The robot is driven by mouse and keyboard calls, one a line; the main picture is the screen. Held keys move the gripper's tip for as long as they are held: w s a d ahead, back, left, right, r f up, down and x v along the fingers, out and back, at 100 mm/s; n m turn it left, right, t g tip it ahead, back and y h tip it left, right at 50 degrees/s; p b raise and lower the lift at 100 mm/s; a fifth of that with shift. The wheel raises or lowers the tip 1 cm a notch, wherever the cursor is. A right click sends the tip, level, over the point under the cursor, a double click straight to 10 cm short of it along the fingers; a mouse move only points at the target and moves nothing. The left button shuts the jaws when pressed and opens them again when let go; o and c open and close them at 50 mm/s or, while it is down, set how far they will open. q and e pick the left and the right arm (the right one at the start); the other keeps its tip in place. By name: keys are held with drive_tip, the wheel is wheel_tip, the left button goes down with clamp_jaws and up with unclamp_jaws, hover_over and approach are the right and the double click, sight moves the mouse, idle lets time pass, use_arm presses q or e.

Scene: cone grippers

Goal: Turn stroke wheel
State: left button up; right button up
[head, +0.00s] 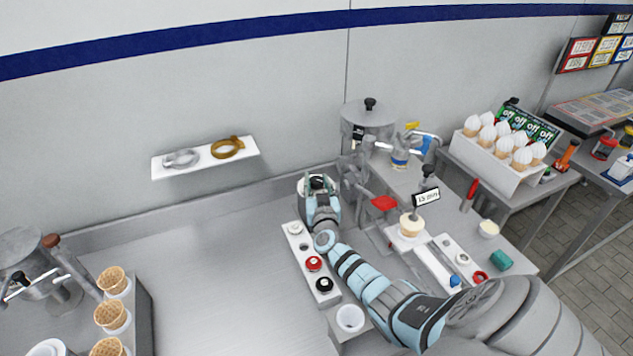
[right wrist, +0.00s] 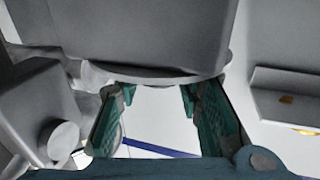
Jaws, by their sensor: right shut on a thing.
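My right gripper (head: 318,183) reaches to the back of the bench, in front of the grey machine. It is shut on a pale round wheel (head: 303,186), which I take to be the stroke wheel; the gripper hides most of it. In the right wrist view, the green fingers (right wrist: 155,105) stand apart on either side of the wheel's thin grey rim (right wrist: 150,76), below a large grey body. How far the wheel is turned cannot be seen. My left gripper is not in view.
A panel with red, black and white buttons (head: 314,264) lies just in front of the gripper. The grey machine (head: 368,125) stands behind right, and a red part (head: 384,203) is close to the right. A wall shelf (head: 205,158) holds two rings.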

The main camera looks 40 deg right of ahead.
idle(0.4)
drive_tip(key=o, duration=1.1)
drive_tip(key=shift+s, duration=0.1)
drive_tip(key=v, duration=1.2)
drive_tip(key=shift+d, duration=0.2)
drive_tip(key=shift+r, duration=0.15)
